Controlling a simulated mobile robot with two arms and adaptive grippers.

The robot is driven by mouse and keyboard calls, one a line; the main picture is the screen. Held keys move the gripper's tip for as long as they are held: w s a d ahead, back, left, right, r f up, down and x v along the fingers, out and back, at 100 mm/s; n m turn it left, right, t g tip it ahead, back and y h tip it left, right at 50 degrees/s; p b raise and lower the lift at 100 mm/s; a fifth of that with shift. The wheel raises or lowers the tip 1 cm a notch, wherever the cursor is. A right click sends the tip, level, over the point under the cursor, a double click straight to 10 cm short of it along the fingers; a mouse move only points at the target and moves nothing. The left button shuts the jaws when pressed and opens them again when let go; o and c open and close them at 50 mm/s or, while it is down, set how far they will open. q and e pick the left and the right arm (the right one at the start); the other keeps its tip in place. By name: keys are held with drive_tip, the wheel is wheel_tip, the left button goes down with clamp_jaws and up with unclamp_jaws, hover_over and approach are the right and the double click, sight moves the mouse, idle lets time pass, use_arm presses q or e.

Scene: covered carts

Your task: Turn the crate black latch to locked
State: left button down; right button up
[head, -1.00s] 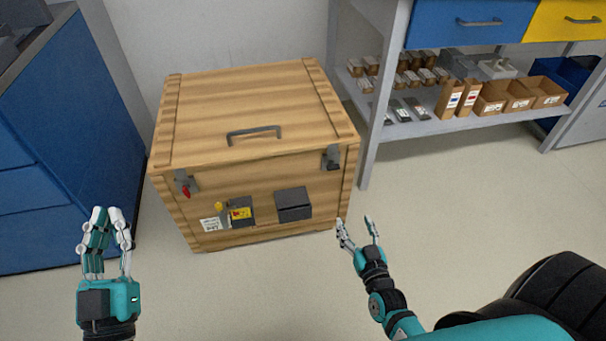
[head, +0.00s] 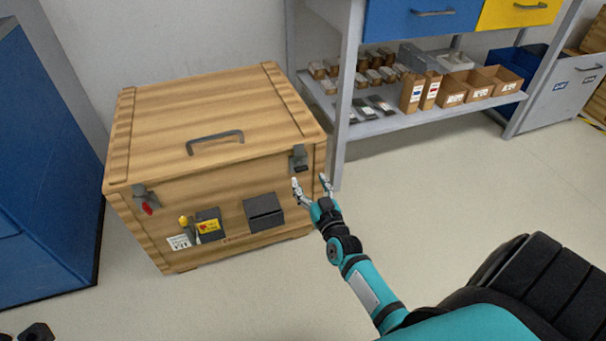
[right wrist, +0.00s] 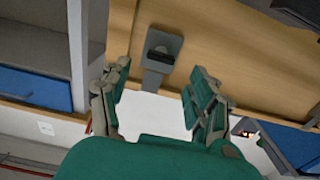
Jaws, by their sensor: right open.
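The wooden crate (head: 180,120) stands on the floor with its lid down. Its black latch (head: 299,160) is at the right end of the front, by the lid's edge. My right gripper (head: 310,182) is open just below and in front of this latch, with its fingers apart and nothing between them. In the right wrist view, the black latch (right wrist: 158,55) is beyond and between the open fingers of my right gripper (right wrist: 156,88), with no clear contact. A latch with a red tab (head: 147,207) is on the front's left.
A grey handle (head: 215,141) is on the lid. A dark box (head: 264,212) and a yellow-labelled panel (head: 208,225) are on the front. A blue cabinet (head: 45,170) stands left. A shelf (head: 440,112) with small boxes stands right.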

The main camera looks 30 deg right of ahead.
sight(303, 170)
drive_tip(key=b+x, duration=0.1)
drive_tip(key=x, duration=0.3)
drive_tip(key=shift+w+f, duration=0.15)
drive_tip(key=shift+w, duration=0.1)
drive_tip(key=shift+w+d+b, duration=0.2)
drive_tip(key=shift+w+b, duration=0.1)
drive_tip(key=shift+w, duration=0.25)
drive_tip(key=c, duration=1.2)
drive_tip(key=shift+o, duration=0.2)
